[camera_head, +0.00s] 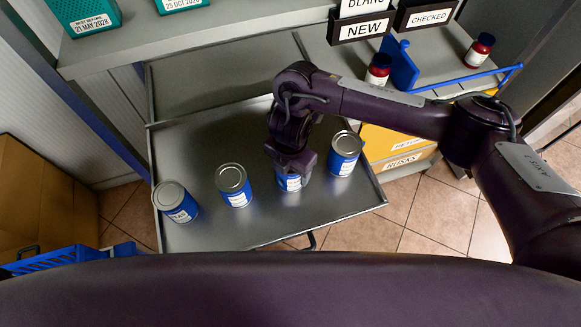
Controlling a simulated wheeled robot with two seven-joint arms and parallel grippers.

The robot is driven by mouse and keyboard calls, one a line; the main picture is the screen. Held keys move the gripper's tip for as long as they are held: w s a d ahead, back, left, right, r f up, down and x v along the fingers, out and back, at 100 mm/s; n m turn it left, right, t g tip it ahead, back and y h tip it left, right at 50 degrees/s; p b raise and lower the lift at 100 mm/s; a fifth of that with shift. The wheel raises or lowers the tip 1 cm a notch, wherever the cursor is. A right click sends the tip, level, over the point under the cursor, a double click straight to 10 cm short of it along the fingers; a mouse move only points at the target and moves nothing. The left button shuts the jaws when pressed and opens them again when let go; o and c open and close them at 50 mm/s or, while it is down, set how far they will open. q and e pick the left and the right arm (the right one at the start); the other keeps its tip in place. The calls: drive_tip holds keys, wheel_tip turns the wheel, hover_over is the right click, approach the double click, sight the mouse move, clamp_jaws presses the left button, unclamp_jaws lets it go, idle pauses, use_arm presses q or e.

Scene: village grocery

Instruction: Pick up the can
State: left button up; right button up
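Several blue cans with grey lids and white labels stand on the metal tray shelf. From left to right are a can (178,203) near the left edge, a can (234,186), a can (289,183) under my gripper, and a can (344,154) near the right edge. My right gripper (295,166) points down at the third can and covers its top. Its fingers are partly hidden by the wrist, so I cannot tell whether they grip the can or only surround it. My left gripper is not in view.
The metal tray shelf (190,135) is bare behind the cans. An upper shelf (225,40) carries teal boxes (85,15). At right are red jars (478,50), a blue divider (400,65) and yellow boxes (385,143). A blue crate (55,262) and a cardboard box (40,205) stand lower left.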

drive_tip(key=c, duration=0.3)
drive_tip(key=shift+w+r, duration=0.1)
drive_tip(key=shift+r, duration=0.1)
